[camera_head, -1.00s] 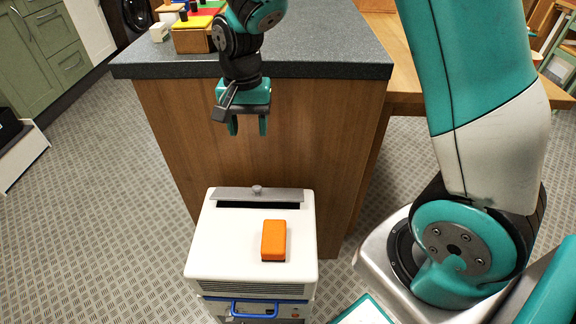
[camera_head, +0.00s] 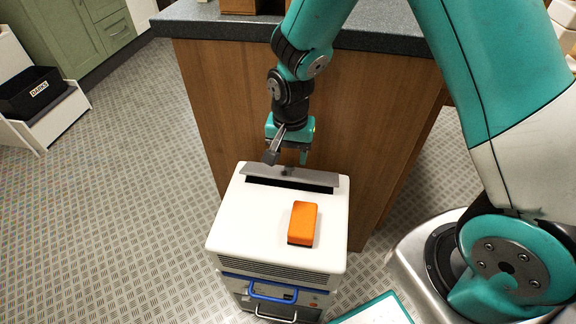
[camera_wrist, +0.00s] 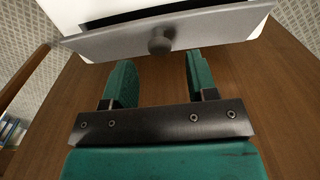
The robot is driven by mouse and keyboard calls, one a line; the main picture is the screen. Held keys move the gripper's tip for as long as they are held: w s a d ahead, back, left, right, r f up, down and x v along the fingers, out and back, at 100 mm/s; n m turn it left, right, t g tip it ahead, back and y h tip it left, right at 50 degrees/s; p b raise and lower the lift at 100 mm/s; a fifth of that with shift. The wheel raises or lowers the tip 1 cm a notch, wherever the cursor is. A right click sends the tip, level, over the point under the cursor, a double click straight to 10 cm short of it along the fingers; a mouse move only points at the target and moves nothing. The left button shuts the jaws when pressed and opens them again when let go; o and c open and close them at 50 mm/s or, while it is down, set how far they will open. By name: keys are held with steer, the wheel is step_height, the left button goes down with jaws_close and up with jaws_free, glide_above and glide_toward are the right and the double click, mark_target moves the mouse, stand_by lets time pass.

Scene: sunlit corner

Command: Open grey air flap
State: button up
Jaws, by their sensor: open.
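The grey air flap (camera_head: 310,179) is a long, narrow panel along the back edge of the white appliance's top, with a dark slot beside it. In the wrist view the flap (camera_wrist: 215,27) spans the top of the picture, with a round grey knob (camera_wrist: 161,41) at its middle. My gripper (camera_head: 290,156) is just above and behind the flap. In the wrist view my gripper (camera_wrist: 157,80) has its two green fingers apart with nothing between them. The knob lies just beyond the fingertips, roughly centred between them.
The white appliance (camera_head: 246,225) stands on the floor with an orange block (camera_head: 303,222) on its top and a blue handle (camera_head: 272,292) on its front. A wooden counter (camera_head: 215,110) with a dark top rises close behind it. Open floor (camera_head: 130,190) lies to the left.

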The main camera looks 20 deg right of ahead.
mark_target(290, 165)
steer(key=shift+f, duration=1.55)
steer(key=shift+c, duration=0.2)
jaws_close()
steer(key=shift+w+d+r+g+p, duration=0.1)
steer(key=shift+w+r+g+p, duration=0.25)
steer(key=shift+p, duration=0.35)
steer(key=shift+f+g+y+p, duration=0.1)
steer(key=shift+g+y+p, duration=0.2)
steer(key=shift+y, duration=0.1)
steer(key=shift+o, duration=0.2)
jaws_free()
step_height(290, 165, up, 17)
steer(key=w+d+p, duration=0.1)
steer(key=w+p, duration=0.1)
steer(key=p, duration=0.1)
steer(key=shift+d, duration=0.2)
